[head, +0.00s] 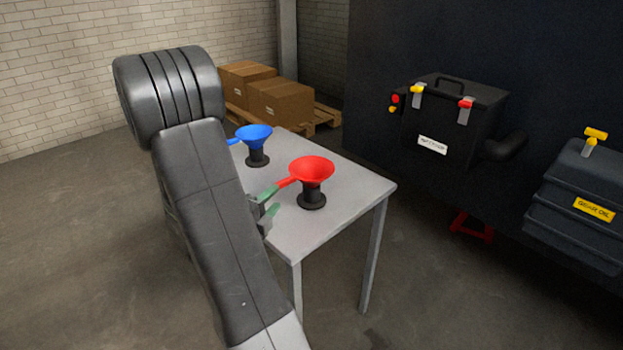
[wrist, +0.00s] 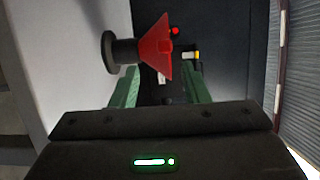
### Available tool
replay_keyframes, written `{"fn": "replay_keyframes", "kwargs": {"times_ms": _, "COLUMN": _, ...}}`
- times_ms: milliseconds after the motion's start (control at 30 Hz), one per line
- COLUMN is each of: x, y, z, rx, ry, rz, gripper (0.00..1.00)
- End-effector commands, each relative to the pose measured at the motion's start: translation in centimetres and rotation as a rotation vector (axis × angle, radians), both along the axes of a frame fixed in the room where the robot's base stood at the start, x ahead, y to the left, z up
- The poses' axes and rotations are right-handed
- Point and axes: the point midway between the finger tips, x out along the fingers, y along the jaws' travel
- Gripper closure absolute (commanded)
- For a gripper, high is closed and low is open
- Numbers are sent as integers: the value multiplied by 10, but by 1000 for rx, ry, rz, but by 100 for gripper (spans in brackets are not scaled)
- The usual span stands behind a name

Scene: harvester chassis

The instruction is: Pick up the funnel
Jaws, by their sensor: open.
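A red funnel (head: 312,170) sits upright in a black round stand (head: 312,197) on the grey table. Its short red handle points left, toward my gripper (head: 268,202). My gripper is open and empty, with green fingertips just off the handle's end; I cannot tell if the handle tip lies between them. In the wrist view the red funnel (wrist: 152,50) appears sideways beyond the open green fingers (wrist: 160,82), its stand to the left. A blue funnel (head: 254,134) stands in another black stand (head: 257,158) farther back on the table.
The grey table (head: 345,205) has clear top right of the red funnel. A black box with latches (head: 455,125) and a dark gear-oil container (head: 580,200) are on the right. Cardboard boxes (head: 280,102) sit on a pallet behind.

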Motion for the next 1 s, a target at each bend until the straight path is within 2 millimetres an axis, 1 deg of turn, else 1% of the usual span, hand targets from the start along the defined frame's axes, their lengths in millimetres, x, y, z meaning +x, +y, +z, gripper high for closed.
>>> {"fn": "replay_keyframes", "kwargs": {"times_ms": 33, "x": 8, "y": -6, "z": 1, "rx": 1, "ry": 1, "rz": -4, "gripper": 58}}
{"fn": "replay_keyframes", "kwargs": {"times_ms": 100, "x": 17, "y": -12, "z": 1, "rx": -1, "ry": 1, "rz": -3, "gripper": 58}}
{"fn": "replay_keyframes", "kwargs": {"times_ms": 200, "x": 26, "y": -17, "z": 0, "rx": 0, "ry": 1, "rz": -1, "gripper": 58}}
{"fn": "replay_keyframes", "kwargs": {"times_ms": 367, "x": 33, "y": -21, "z": 2, "rx": 0, "ry": 1, "rz": 0, "gripper": 58}}
{"fn": "replay_keyframes", "kwargs": {"times_ms": 567, "x": 59, "y": -34, "z": 9, "rx": 1, "ry": -1, "rz": -2, "gripper": 58}}
{"fn": "replay_keyframes", "kwargs": {"times_ms": 700, "x": 73, "y": -42, "z": 7, "rx": 1, "ry": 1, "rz": 0, "gripper": 58}}
{"fn": "replay_keyframes", "kwargs": {"times_ms": 800, "x": 76, "y": -44, "z": 7, "rx": -1, "ry": 1, "rz": 1, "gripper": 58}}
{"fn": "replay_keyframes", "kwargs": {"times_ms": 967, "x": 76, "y": -44, "z": 7, "rx": 0, "ry": 1, "rz": 2, "gripper": 58}}
{"fn": "replay_keyframes", "kwargs": {"times_ms": 1000, "x": 76, "y": -44, "z": 7, "rx": 0, "ry": 1, "rz": 2, "gripper": 60}}
